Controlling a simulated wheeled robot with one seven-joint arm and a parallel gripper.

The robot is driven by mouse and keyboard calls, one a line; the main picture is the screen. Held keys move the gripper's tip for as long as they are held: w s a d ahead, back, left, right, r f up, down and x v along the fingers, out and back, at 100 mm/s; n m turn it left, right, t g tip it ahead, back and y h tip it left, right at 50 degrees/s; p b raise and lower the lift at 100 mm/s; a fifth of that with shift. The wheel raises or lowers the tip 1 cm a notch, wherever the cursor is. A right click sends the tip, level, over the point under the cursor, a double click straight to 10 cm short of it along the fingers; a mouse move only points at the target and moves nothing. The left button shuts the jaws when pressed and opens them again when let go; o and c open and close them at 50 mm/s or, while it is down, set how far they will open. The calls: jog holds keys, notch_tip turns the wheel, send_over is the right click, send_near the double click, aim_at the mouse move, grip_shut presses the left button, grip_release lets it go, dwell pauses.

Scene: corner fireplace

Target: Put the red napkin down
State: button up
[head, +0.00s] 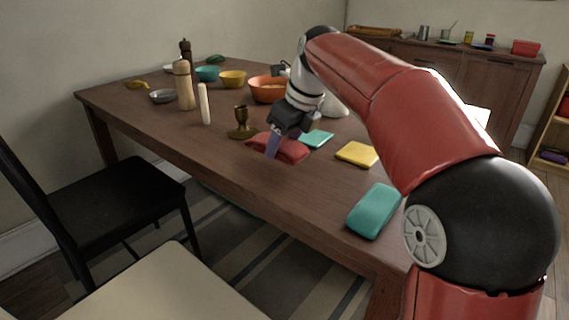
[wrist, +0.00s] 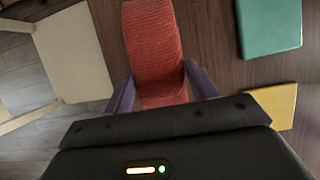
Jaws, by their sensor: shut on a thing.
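The red napkin (head: 290,150) is a thick, folded red cloth at the near edge of the brown wooden table. In the wrist view the red napkin (wrist: 153,45) runs up between the two purple fingers. My gripper (head: 272,150) reaches down over it, and in the wrist view my gripper (wrist: 160,85) is shut on its near part. In the head view the napkin appears at about table height; I cannot tell whether it touches the top.
A teal cloth (head: 317,138), a yellow cloth (head: 357,154) and a larger teal cloth (head: 375,211) lie to the right. A brass goblet (head: 241,124) and white candle (head: 204,104) stand left. Bowls, including an orange one (head: 266,90), stand behind. A black chair (head: 110,207) is at the left.

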aim_at(285, 172)
jog(key=shift+f+b, duration=0.45)
jog(key=shift+f, duration=1.65)
jog(key=shift+f, duration=0.2)
jog(key=o, duration=1)
jog(key=p+v, duration=0.2)
jog(key=v, duration=1)
jog(key=shift+r, duration=0.2)
